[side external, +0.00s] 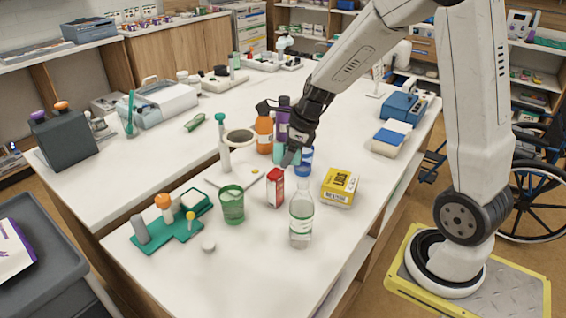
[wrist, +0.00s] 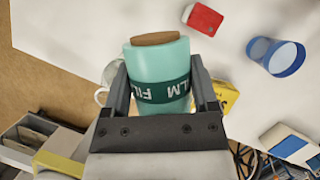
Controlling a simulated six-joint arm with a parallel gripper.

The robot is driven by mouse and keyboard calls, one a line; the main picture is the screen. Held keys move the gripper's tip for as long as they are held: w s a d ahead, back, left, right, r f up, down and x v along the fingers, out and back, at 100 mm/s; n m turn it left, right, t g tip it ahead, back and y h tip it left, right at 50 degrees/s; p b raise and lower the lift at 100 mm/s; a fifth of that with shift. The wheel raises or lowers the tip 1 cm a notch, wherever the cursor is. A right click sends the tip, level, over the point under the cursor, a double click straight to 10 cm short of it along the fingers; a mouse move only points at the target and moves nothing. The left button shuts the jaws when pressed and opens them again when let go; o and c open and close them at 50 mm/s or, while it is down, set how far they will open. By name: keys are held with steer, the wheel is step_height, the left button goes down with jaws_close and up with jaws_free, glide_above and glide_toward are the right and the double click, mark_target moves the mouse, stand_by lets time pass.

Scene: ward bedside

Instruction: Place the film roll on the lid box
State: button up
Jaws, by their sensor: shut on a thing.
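The film roll (wrist: 158,70) is a teal cylinder with a brown end and a dark green band lettered "FILM". My gripper (wrist: 160,82) is shut on it, one finger on each side. In the side external view my gripper (side external: 293,152) holds the film roll (side external: 280,155) over the white table, partly hidden behind the fingers. A yellow printed box (side external: 340,187) lies to the right of and nearer than the gripper; part of it shows behind the right finger in the wrist view (wrist: 227,94). I cannot tell for sure which box is the lid box.
Close to the gripper stand a blue cup (side external: 304,162), a red carton (side external: 275,187), an orange bottle (side external: 264,134) and a purple bottle (side external: 282,120). A clear bottle (side external: 301,218) and a green cup (side external: 231,205) stand nearer.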

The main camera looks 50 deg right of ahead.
steer(key=s+d+m+h, duration=0.1)
steer(key=s+d+m, duration=0.2)
steer(key=d, duration=0.7)
steer(key=m+h, duration=0.1)
steer(key=m, duration=0.2)
glide_above(337, 178)
steer(key=s, duration=0.1)
steer(key=shift+m+t, duration=0.3)
steer(key=shift+t, duration=0.1)
steer(key=shift+s+f, duration=0.15)
steer(key=shift+f, duration=2.35)
steer(key=shift+f, duration=2.2)
steer(key=shift+f, duration=0.15)
steer(key=shift+f, duration=1.65)
steer(key=shift+f, duration=0.15)
